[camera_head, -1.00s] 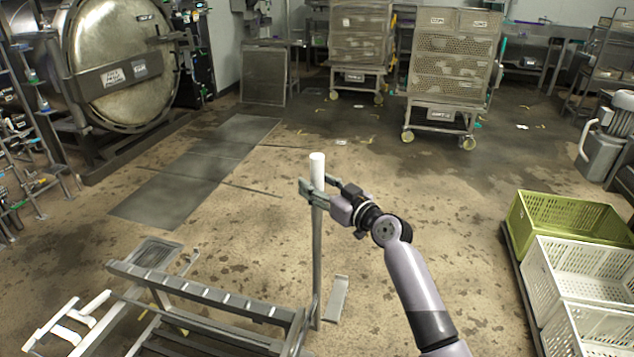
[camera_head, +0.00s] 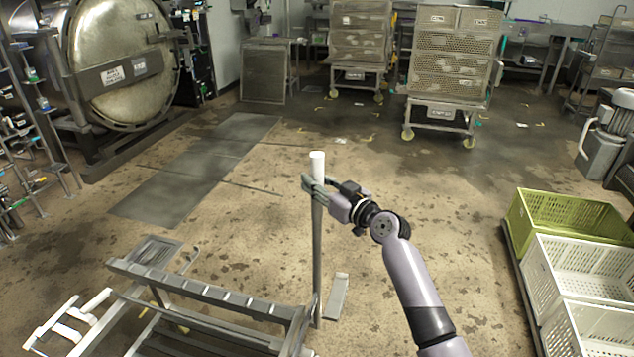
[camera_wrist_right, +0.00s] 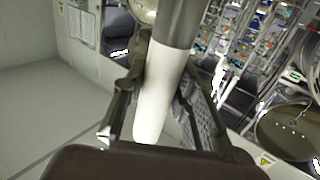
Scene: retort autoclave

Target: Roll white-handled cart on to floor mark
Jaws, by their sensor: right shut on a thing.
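The white-handled cart (camera_head: 205,296) stands low in the head view, a grey metal frame with an upright post (camera_head: 317,250) at its right corner. The post ends in a white handle (camera_head: 317,160). My right gripper (camera_head: 312,187) is shut on the post around the lower part of the white handle. In the right wrist view, the white handle (camera_wrist_right: 155,105) passes between the two fingers. My left gripper is not in view. Small yellow floor marks (camera_head: 372,138) show farther back, near the tall carts; I cannot tell which mark belongs to this cart.
Two tall carts with perforated crates stand at the back, one (camera_head: 450,70) nearer. A round autoclave door (camera_head: 120,62) is at the upper left. Green (camera_head: 570,222) and white crates (camera_head: 580,275) line the right. The stained floor between is clear.

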